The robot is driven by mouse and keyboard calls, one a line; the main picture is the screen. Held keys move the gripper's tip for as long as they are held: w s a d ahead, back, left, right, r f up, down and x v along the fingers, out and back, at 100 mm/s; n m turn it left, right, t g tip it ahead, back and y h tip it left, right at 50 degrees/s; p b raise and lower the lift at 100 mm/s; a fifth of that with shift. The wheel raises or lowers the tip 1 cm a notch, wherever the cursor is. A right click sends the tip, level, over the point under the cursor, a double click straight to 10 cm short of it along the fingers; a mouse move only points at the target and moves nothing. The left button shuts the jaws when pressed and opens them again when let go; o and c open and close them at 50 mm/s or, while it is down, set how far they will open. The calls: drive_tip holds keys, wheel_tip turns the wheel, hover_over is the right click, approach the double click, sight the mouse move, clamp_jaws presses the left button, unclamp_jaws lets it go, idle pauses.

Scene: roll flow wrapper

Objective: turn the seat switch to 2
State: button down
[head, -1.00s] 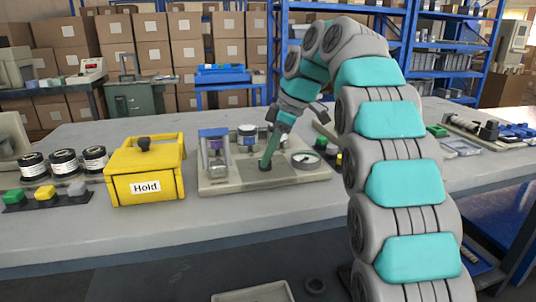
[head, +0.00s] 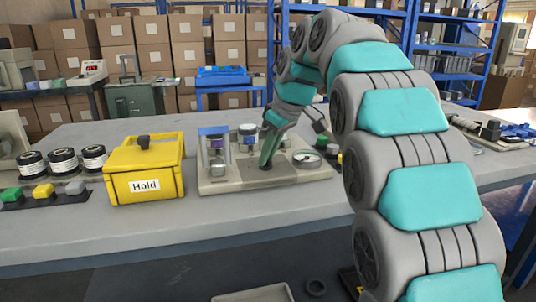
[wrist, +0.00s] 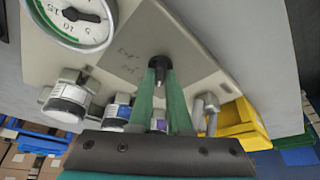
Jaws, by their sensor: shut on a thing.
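The seat switch is a small black knob (wrist: 158,64) on a beige plate, seen in the wrist view. My gripper (wrist: 160,78) has its two green fingers closed on the knob from both sides. In the head view my gripper (head: 267,160) points down at the middle of the beige panel (head: 218,187). Small printed marks (wrist: 127,58) lie on the plate beside the knob, too small to read. The knob's pointing direction is mostly hidden by the fingers.
A round gauge (head: 307,158) sits right of my gripper. A clear-sided fixture with a blue top (head: 214,132) and a jar (head: 247,130) stand close by on the panel. The yellow Hold box (head: 145,172) stands left. The bench front (head: 240,215) is clear.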

drive_tip(key=shift+r+m, duration=0.1)
drive_tip(key=shift+m, duration=0.2)
drive_tip(key=c, duration=0.9)
unclamp_jaws()
drive_tip(key=shift+o, duration=0.2)
drive_tip(key=v, duration=0.7)
drive_tip(key=shift+s+r, duration=0.2)
drive_tip(key=shift+r, duration=0.15)
drive_tip(key=shift+d, duration=0.1)
